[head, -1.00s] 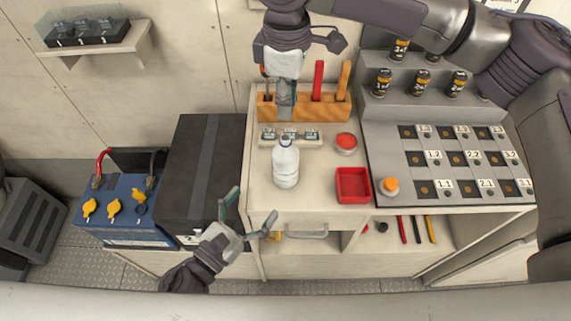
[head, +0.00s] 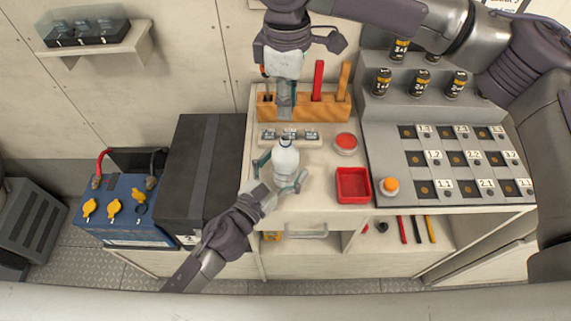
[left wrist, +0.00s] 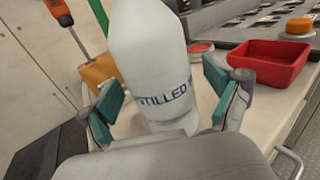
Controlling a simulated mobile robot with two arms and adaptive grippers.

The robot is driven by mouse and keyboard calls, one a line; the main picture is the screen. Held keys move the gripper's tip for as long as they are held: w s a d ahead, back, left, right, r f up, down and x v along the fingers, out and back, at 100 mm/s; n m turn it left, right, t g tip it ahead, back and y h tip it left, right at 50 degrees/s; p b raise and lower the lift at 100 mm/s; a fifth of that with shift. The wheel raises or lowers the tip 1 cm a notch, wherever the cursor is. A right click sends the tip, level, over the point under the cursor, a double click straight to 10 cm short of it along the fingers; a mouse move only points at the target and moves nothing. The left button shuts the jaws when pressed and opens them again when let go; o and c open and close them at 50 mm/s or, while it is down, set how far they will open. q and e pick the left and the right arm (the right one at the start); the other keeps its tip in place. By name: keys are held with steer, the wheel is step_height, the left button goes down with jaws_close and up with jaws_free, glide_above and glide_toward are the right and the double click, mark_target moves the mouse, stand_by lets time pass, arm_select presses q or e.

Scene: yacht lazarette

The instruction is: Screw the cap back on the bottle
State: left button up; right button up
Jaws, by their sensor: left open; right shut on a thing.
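A white bottle (head: 285,160) stands upright on the worktop; in the left wrist view the bottle (left wrist: 155,60) shows part of a label reading "STILLED". Its mouth is out of the wrist picture, and the head view is too small to tell its details. My left gripper (head: 281,174) is open, with one finger on each side of the bottle, not closed on it. My right gripper (head: 285,112) points down behind the bottle, in front of the wooden tool block. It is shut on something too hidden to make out. I cannot pick out the cap for certain.
The wooden tool block (head: 325,110) holds upright tools behind the bottle. A red tray (head: 353,186), a round red-topped tin (head: 346,142) and an orange knob (head: 390,186) are to the right. A black box (head: 198,165) stands left of the worktop.

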mark_target(286, 137)
arm_select(q)
jaws_close()
arm_select(e)
steer(key=shift+f, duration=2.5)
steer(key=shift+f, duration=0.1)
steer(key=shift+f, duration=0.75)
steer(key=shift+f, duration=0.6)
